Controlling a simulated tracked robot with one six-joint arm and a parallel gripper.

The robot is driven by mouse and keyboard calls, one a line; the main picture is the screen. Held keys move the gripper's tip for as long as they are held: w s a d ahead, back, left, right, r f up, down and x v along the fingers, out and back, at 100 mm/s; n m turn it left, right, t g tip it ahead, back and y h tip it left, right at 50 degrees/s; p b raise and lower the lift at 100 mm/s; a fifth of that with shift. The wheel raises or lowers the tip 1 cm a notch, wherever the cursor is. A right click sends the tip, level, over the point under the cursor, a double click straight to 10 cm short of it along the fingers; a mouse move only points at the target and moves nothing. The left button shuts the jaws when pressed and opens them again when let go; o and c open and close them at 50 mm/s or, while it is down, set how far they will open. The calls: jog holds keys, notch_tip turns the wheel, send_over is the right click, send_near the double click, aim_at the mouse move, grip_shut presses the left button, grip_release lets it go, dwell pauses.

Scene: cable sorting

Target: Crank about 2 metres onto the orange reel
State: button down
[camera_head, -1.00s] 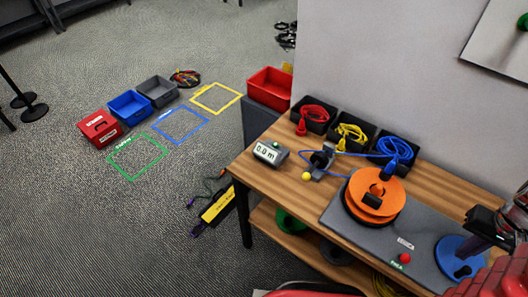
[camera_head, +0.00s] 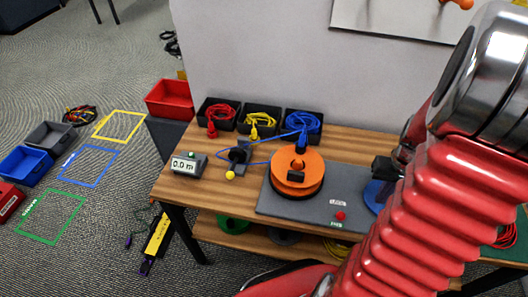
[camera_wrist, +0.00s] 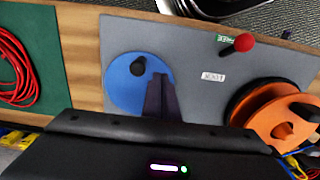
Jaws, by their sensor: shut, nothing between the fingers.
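The orange reel (camera_head: 308,160) stands on a grey base plate (camera_head: 268,206) on the wooden bench; it also shows at the right of the wrist view (camera_wrist: 262,122). The blue crank disc (camera_wrist: 118,92) with its upright black knob (camera_wrist: 138,66) is on the same plate; in the head view it is mostly hidden behind my arm. My gripper (camera_wrist: 160,78) is shut and empty, its fingertips over the disc beside the knob; I cannot tell if they touch. A blue cable (camera_head: 262,162) runs through a dark guide (camera_head: 239,153) toward the reel. The length meter (camera_head: 187,164) reads 0.0 m.
A red button (camera_head: 340,216) sits on the plate's front part. Bins with red (camera_head: 222,113), yellow (camera_head: 262,119) and blue (camera_head: 303,122) cables line the wall behind the reel. A green mat with red cable (camera_wrist: 30,65) lies beyond the disc in the wrist view.

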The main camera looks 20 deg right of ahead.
jog(key=shift+f, duration=1.45)
jog(key=shift+s, duration=0.1)
